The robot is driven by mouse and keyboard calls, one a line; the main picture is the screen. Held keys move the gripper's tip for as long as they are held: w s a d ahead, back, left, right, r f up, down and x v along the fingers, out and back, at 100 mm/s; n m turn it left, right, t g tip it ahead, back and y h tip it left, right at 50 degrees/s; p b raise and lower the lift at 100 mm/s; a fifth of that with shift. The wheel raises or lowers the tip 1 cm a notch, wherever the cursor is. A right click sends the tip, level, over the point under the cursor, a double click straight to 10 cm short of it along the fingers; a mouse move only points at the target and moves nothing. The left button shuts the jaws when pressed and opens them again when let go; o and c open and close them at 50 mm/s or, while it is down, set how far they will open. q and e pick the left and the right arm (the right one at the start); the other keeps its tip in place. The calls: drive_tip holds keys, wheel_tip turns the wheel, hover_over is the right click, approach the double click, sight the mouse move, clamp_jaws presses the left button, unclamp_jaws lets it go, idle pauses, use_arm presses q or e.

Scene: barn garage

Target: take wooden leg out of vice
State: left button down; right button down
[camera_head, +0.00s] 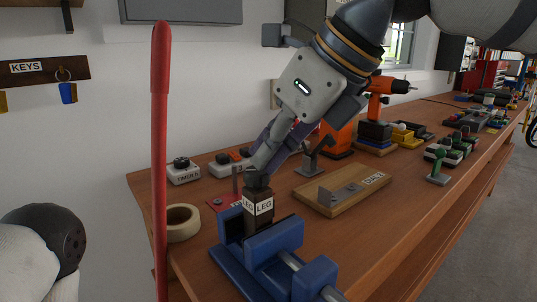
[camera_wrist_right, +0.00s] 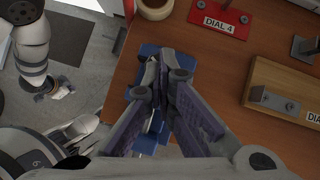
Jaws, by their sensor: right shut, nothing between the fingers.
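The wooden leg (camera_head: 258,222) is a dark upright block with white LEG labels. It stands between the jaws of the blue vice (camera_head: 274,243) at the bench's near left end. My right gripper (camera_head: 258,178) comes down from the upper right, its fingertips at the top of the leg. Its fingers are shut with nothing between them. In the right wrist view the fingertips (camera_wrist_right: 164,75) are close together over the vice (camera_wrist_right: 148,51) and hide the leg. In that view one of my arms shows at the upper left; the state of its gripper is unclear.
A red upright pole (camera_head: 160,150) stands left of the vice. A tape roll (camera_head: 182,222) lies beside the vice. A wooden board (camera_head: 325,202) with a metal bracket and a DIAL label lies to the right. A drill (camera_head: 385,95) and several tools stand farther back.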

drive_tip(key=shift+f, duration=0.45)
drive_tip(key=shift+s, duration=0.1)
